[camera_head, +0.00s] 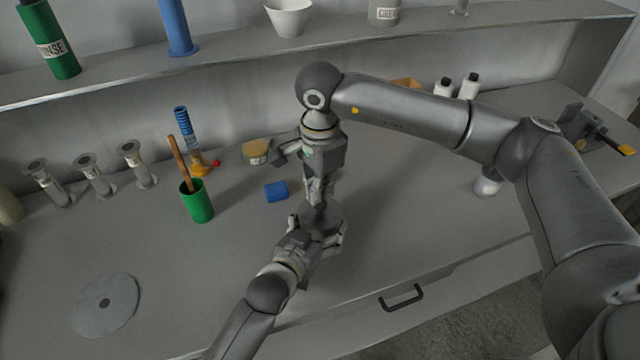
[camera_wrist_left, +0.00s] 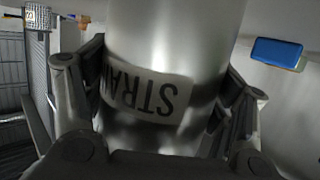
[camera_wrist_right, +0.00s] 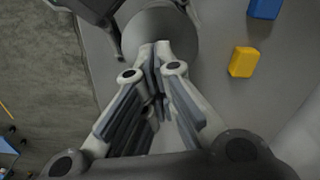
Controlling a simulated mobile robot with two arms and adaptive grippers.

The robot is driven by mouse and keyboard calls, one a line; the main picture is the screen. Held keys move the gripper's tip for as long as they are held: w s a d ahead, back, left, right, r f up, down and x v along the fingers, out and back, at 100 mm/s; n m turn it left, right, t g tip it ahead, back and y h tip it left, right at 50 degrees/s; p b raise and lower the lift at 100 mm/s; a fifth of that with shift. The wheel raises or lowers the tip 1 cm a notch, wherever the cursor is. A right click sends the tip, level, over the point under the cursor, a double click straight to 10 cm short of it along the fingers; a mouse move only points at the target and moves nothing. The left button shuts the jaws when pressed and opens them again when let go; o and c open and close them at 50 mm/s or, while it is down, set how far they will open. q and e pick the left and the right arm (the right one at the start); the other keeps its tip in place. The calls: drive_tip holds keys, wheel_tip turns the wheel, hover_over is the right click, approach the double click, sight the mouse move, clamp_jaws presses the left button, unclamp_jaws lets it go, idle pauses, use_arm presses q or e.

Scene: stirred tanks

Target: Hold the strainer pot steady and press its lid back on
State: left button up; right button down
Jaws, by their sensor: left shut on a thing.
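The strainer pot (camera_wrist_left: 165,50) is a shiny metal cylinder with a pale label, upside down in the left wrist view, reading "STRA…". My left gripper (camera_head: 318,232) is shut around its side, one finger on each side of the label. From the head, the pot (camera_head: 325,215) is mostly hidden by both grippers. My right gripper (camera_head: 318,198) points down over the pot. In the right wrist view its fingertips (camera_wrist_right: 161,48) are close together at a round grey top (camera_wrist_right: 182,32). I take this for the lid; how well it is seated cannot be told.
A blue block (camera_head: 275,191) lies left of the grippers. A yellow block (camera_wrist_right: 243,62) lies near it. A green cup (camera_head: 199,205) with a wooden stick, a spring stand (camera_head: 185,130) and a flat disc (camera_head: 105,305) are further left.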

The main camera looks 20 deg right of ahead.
drive_tip(key=shift+f, duration=0.8)
drive_tip(key=shift+r, duration=3.5)
use_arm(q)
drive_tip(key=o, duration=1.1)
